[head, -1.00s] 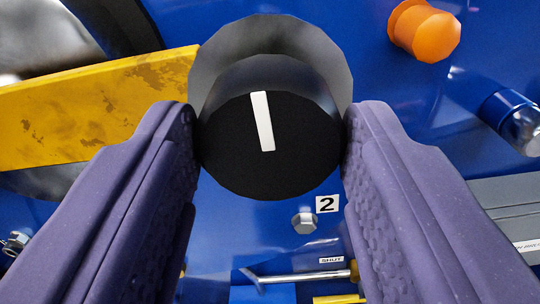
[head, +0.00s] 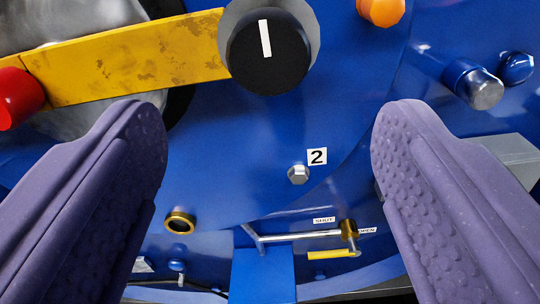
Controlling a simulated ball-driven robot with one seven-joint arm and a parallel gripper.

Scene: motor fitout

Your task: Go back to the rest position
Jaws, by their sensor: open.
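My gripper (head: 268,125) is open and empty, its two purple fingers wide apart at the left and right of the head view. The black knob (head: 268,65) with a white pointer line sits on the blue motor housing above and beyond the fingertips. Its pointer stands nearly upright, tilted slightly to the left at the top. The fingers are clear of the knob and nothing is between them but the blue housing (head: 240,135) behind.
A yellow bar (head: 140,58) with a red end (head: 18,98) reaches the knob from the left. An orange knob (head: 382,10) and a blue-and-silver fitting (head: 475,84) are at the upper right.

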